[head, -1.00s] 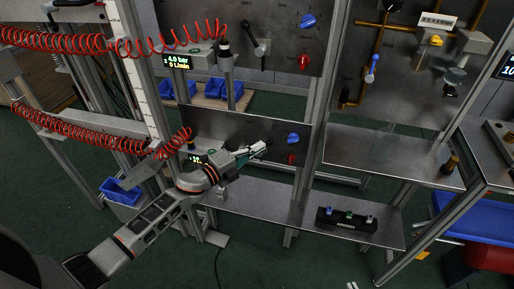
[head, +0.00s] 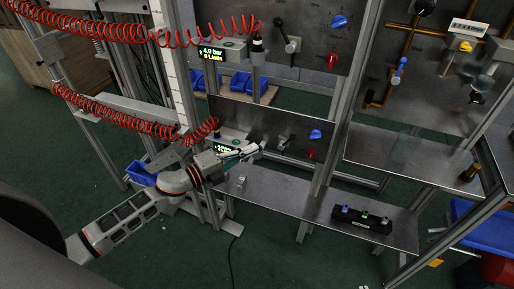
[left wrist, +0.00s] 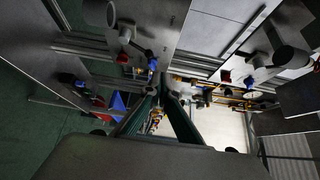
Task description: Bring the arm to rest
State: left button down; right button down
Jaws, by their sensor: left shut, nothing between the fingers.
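My left arm comes in from the lower left of the head view. Its gripper (head: 255,147) is shut and empty, in front of the lower grey panel (head: 232,112), left of that panel's lever (head: 286,142). A gap shows between the fingertips and the lever in this view. In the left wrist view the two fingers (left wrist: 160,90) come together at their tips, with nothing seen between them. My right gripper is not in view.
The lower panel also carries a blue knob (head: 315,134) and a red knob (head: 309,155). Red coiled hoses (head: 120,118) hang close above my arm. A metal shelf (head: 285,192) runs below, with a black block (head: 362,220) on it. Green floor is open in front.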

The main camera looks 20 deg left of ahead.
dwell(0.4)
pick_arm(q)
jog(key=shift+s, duration=0.1)
jog(key=s+d+f+n+g+y, duration=0.2)
jog(key=s+f+n+y, duration=0.5)
jog(key=s+f+n, duration=1.3)
jog(key=s+n+g, duration=0.1)
jog(key=s, duration=0.3)
jog(key=shift+f+g+y, duration=0.3)
